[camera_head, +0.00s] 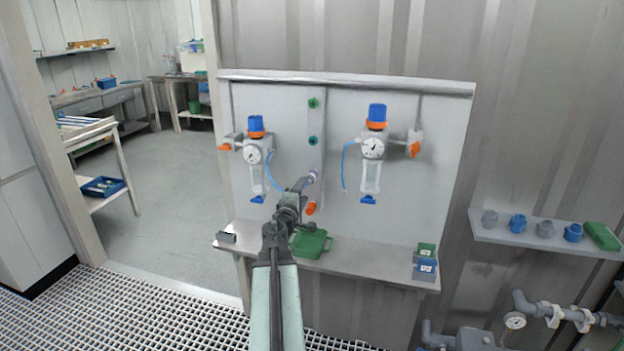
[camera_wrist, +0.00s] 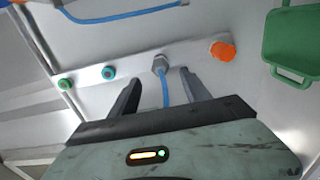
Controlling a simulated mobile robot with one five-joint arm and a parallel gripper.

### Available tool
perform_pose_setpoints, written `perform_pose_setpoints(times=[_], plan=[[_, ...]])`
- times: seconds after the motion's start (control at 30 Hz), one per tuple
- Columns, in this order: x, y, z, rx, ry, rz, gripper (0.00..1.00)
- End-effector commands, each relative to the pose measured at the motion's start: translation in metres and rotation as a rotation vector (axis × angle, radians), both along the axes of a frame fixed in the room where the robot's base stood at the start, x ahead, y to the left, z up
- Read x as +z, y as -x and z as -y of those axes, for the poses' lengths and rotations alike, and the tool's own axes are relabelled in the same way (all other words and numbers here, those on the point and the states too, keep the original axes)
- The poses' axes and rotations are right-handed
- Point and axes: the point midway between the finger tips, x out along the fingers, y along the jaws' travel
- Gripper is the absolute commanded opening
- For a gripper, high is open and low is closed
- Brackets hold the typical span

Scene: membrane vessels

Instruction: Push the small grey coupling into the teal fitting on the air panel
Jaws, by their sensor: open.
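The small grey coupling (camera_wrist: 160,65) sits on the light strip down the middle of the air panel (camera_head: 415,205), with a blue hose trailing from it. It also shows in the head view (camera_head: 313,176), close to my gripper (camera_head: 303,184). The teal fitting (camera_head: 313,140) is above it on the same strip; in the wrist view the teal fitting (camera_wrist: 109,73) lies left of the coupling. My gripper (camera_wrist: 161,78) is open, its two fingers on either side of the hose, the coupling just beyond the fingertips. I cannot tell whether the fingers touch it.
A green fitting (camera_head: 314,103) and an orange one (camera_head: 311,208) share the strip. Regulators flank it, left (camera_head: 253,155) and right (camera_head: 373,147); another blue hose (camera_head: 346,165) hangs at the right one.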

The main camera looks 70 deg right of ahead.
Motion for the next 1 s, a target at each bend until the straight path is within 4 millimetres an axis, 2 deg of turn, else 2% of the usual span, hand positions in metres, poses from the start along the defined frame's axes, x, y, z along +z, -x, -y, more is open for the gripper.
perform_pose_setpoints(times=[0.27, 0.43, 1.0], plan=[[0.0, -0.001, 0.001, 0.0, -0.001, 0.002, 0.55], [0.0, -0.003, 0.011, -0.001, -0.001, 0.003, 0.55], [0.0, -0.007, 0.085, -0.001, -0.001, 0.003, 0.55]])
